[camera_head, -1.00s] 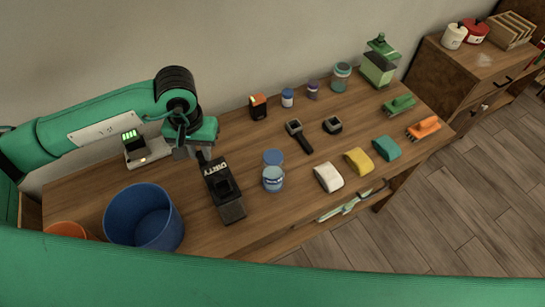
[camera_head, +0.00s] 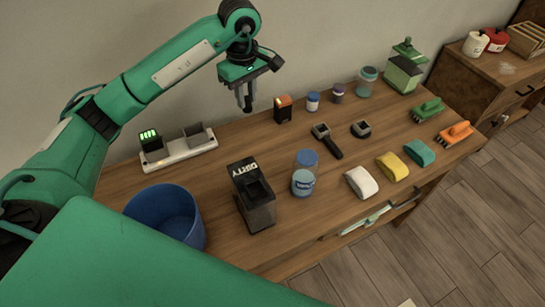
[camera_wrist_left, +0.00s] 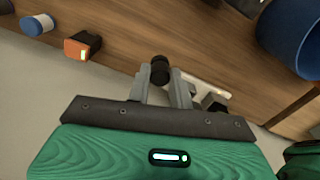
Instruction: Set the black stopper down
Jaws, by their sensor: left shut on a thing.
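My left gripper (camera_head: 244,98) is raised above the back of the wooden table, near the wall. In the left wrist view, its two grey fingers (camera_wrist_left: 163,88) are shut on the small, round black stopper (camera_wrist_left: 160,68), whose dark end sticks out past the fingertips. In the head view I cannot clearly tell the stopper from the dark fingers. The stopper appears to be held clear of the table (camera_head: 225,145). My right gripper is not in view.
A white charging tray (camera_head: 178,152) lies behind. An orange-topped black block (camera_head: 283,110) is near the gripper. Bare wood lies between the tray and the block.

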